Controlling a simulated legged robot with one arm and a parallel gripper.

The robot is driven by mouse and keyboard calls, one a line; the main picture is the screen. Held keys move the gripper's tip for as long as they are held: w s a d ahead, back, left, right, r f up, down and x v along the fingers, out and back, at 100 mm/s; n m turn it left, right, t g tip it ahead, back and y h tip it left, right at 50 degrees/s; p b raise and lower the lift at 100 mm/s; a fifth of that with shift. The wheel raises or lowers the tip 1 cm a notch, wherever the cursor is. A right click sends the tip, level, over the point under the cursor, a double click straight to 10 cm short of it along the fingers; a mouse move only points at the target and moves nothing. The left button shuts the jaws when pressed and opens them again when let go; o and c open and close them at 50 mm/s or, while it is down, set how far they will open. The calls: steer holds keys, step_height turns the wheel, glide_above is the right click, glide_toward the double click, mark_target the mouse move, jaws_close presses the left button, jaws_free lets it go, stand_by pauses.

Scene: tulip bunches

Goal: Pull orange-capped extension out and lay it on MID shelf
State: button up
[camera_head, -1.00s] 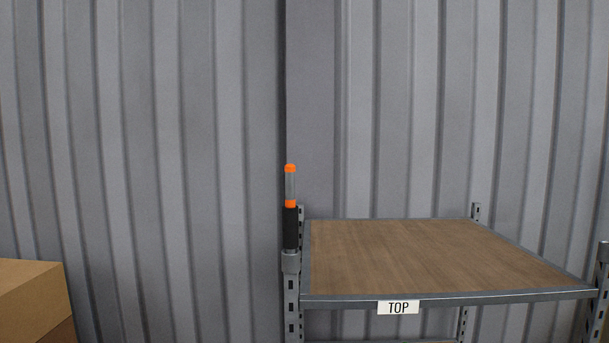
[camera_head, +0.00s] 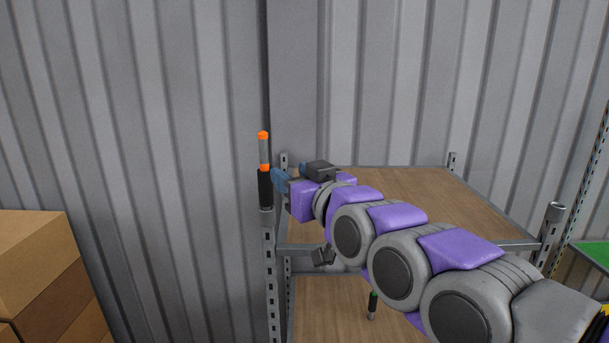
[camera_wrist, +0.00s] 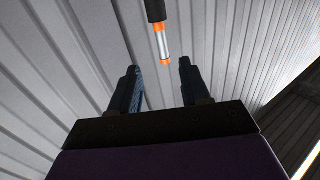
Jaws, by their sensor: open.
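The orange-capped extension (camera_head: 264,152) stands upright on the shelf's front left post, with orange bands, a grey middle and a black lower part. In the wrist view the extension (camera_wrist: 162,42) lies beyond the fingertips, in line with the gap between them, black end at the top. My gripper (camera_head: 279,180) is open and empty, just right of the black part; I cannot tell if it touches. The fingers also show in the wrist view (camera_wrist: 159,68). A lower wooden shelf (camera_head: 312,315) shows under the top one; no MID label is visible.
The top shelf (camera_head: 440,195) is bare where visible; my arm crosses it. A dark stick with a green cap (camera_head: 372,305) stands at the lower shelf. Cardboard boxes (camera_head: 45,265) are stacked at left. A corrugated wall (camera_head: 150,130) is behind. A green surface (camera_head: 597,253) is at right.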

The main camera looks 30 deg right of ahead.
mark_target(266, 157)
steer(key=w+p, duration=0.1)
steer(key=w, duration=0.3)
steer(key=w+p, duration=0.1)
steer(key=w, duration=0.3)
steer(key=w+p, duration=0.1)
steer(key=w, duration=0.4)
steer(key=shift+d, duration=0.4)
steer(key=shift+c, duration=0.3)
jaws_close()
